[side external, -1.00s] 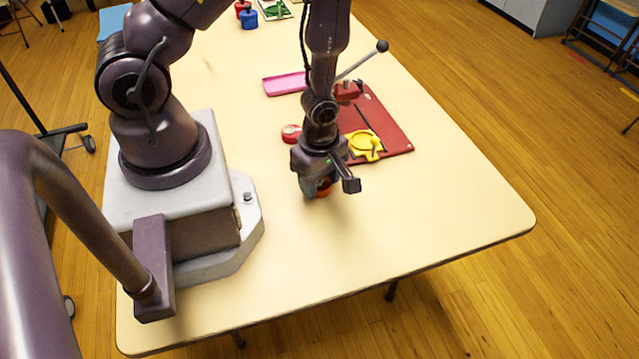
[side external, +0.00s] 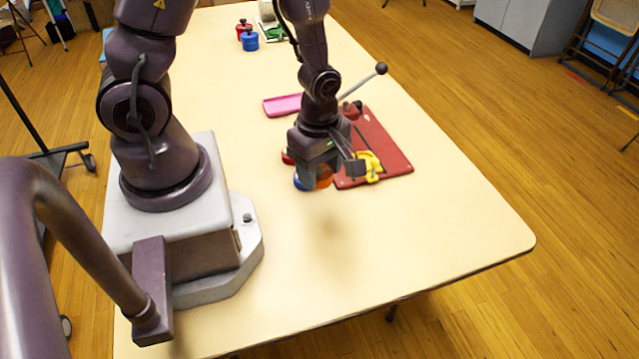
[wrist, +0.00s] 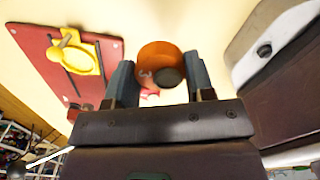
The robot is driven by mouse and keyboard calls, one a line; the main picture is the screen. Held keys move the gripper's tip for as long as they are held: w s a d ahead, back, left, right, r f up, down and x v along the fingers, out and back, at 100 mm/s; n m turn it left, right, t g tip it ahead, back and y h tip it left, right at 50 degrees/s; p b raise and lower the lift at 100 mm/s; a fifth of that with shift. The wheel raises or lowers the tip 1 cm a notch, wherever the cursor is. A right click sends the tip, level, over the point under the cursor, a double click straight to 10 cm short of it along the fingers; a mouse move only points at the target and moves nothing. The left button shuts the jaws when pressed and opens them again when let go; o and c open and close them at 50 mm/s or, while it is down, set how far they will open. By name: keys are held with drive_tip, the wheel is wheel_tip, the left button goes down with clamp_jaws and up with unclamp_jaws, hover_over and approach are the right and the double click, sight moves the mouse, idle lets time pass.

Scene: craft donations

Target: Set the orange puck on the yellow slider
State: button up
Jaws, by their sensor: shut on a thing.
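The orange puck (wrist: 158,56) is held between the two fingers of my gripper (wrist: 160,80), which is shut on it. In the side external view the puck (side external: 324,177) shows under my gripper (side external: 313,180), raised above the table and partly hidden by a finger. The yellow slider (side external: 371,168) lies on the red board (side external: 392,146), just right of my gripper and partly covered by it. In the wrist view the slider (wrist: 84,55) shows a round dish with a raised rim and a knob beside it, and looks empty.
A lever with a dark ball (side external: 381,69) rises from the back of the red board. A pink tray (side external: 282,105) lies behind my gripper. A red round thing (side external: 287,157) is partly hidden beside it. Blue (side external: 249,40) and red pots stand far back. The front table is clear.

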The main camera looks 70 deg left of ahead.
drive_tip(key=shift+r, duration=0.5)
drive_tip(key=shift+a, duration=0.2)
drive_tip(key=shift+n, duration=0.6)
drive_tip(key=w+a, duration=0.1)
drive_tip(key=w, duration=0.1)
drive_tip(key=w+a+f, duration=0.1)
drive_tip(key=w+a, duration=0.1)
drive_tip(key=w, duration=0.1)
drive_tip(key=w+a, duration=0.2)
drive_tip(key=shift+w+a+f, duration=0.1)
drive_tip(key=shift+w+f, duration=0.05)
drive_tip(key=shift+w, duration=0.15)
approach(365, 152)
drive_tip(key=shift+s+d+f+m, duration=0.15)
drive_tip(key=shift+s+d+f, duration=0.2)
drive_tip(key=shift+d, duration=0.25)
drive_tip(key=shift+s+d+f+m, duration=0.15)
drive_tip(key=shift+s+d+f, duration=0.1)
drive_tip(key=shift+s+d, duration=0.25)
drive_tip(key=shift+w+r, duration=0.1)
drive_tip(key=shift+w, duration=0.2)
drive_tip(key=shift+s+d+f, duration=0.1)
drive_tip(key=shift+s+f, duration=0.05)
drive_tip(key=shift+f, duration=0.05)
drive_tip(key=shift+m, duration=0.3)
drive_tip(key=shift+f, duration=2.65)
drive_tip(key=shift+f, duration=0.45)
drive_tip(key=o, duration=0.6)
